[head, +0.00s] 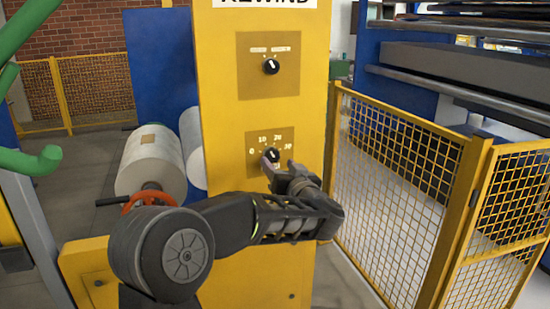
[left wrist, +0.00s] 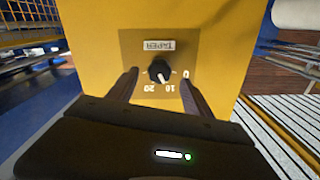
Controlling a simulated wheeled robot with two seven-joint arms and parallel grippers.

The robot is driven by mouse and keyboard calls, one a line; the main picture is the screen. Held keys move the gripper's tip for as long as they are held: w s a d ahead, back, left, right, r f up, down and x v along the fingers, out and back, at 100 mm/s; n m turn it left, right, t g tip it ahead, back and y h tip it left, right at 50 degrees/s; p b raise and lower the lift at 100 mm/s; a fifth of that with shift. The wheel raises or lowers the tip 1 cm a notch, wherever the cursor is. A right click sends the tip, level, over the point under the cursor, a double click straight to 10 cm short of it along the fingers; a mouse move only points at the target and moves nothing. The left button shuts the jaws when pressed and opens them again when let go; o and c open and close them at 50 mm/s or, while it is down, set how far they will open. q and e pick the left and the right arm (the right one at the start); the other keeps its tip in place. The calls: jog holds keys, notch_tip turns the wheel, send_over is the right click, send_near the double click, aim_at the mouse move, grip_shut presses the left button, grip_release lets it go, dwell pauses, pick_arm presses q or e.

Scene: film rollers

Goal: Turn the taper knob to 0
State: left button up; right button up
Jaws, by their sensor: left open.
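The taper knob (head: 271,156) is a small black dial on a brown plate on the yellow column, with white numbers from 0 to 30 around it. In the left wrist view the knob (left wrist: 160,70) shows upside down under a TAPER label (left wrist: 160,45). Its white mark seems to point between 10 and 20. My left gripper (head: 281,166) is in front of the plate. Its open fingers (left wrist: 159,80) stand on either side of the knob with gaps between. Contact cannot be told. My right gripper is not in view.
A second black knob (head: 271,66) sits on an upper plate below the REWIND sign (head: 268,2). A yellow mesh fence (head: 390,180) runs close on the right.

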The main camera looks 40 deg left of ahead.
aim_at(274, 158)
pick_arm(q)
jog(key=x, duration=0.4)
jog(key=shift+p, duration=0.4)
grip_shut()
